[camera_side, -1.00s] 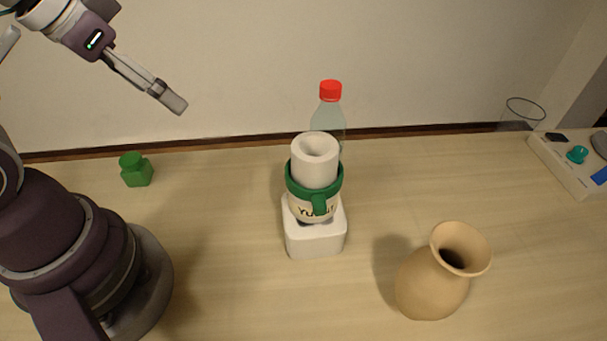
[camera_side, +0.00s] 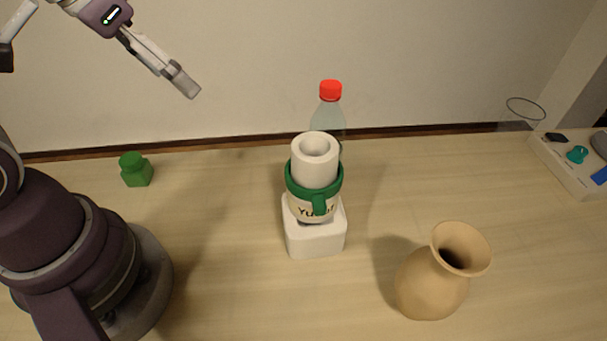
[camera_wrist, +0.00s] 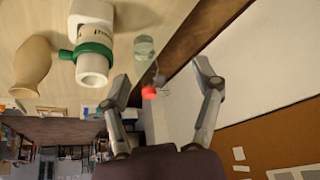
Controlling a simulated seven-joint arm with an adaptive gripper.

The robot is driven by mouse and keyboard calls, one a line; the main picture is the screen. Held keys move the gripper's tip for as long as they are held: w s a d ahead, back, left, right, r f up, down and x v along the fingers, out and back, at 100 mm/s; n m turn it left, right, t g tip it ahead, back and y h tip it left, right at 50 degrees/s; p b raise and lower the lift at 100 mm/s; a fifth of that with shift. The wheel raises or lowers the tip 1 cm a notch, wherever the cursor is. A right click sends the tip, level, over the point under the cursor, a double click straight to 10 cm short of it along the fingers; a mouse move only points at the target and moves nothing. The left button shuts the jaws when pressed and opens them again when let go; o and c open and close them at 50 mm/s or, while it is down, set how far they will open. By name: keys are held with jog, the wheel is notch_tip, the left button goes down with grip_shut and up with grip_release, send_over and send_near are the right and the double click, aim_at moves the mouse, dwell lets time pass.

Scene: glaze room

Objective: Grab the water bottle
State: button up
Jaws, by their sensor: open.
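The water bottle (camera_side: 328,115) is clear with a red cap. It stands upright behind the mug, near the table's back edge, and its lower part is hidden in the side view. In the wrist view the bottle (camera_wrist: 145,50) shows its red cap between and beyond my fingers, nearer the left one. My gripper (camera_side: 188,88) is up at the left in the side view, apart from the bottle and higher than it. In the wrist view my gripper (camera_wrist: 163,85) has its two fingers spread, with nothing held.
A cream mug with green trim (camera_side: 315,205) sits on a white block (camera_side: 316,240), with a white roll (camera_side: 314,165) in it, in front of the bottle. A tan vase (camera_side: 435,280) stands front right. A clear glass (camera_side: 522,115) and a panel (camera_side: 565,165) are right.

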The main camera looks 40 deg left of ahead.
jog(key=w+d+r+m, duration=0.2)
jog(key=w+m, duration=0.1)
jog(key=w, duration=0.4)
jog(key=m+g+h, duration=0.2)
jog(key=m, duration=0.1)
send_near(328, 85)
jog(key=f, duration=0.1)
jog(key=x, duration=1)
jog(key=shift+w+d, duration=0.15)
jog(key=shift+w, duration=0.05)
grip_shut()
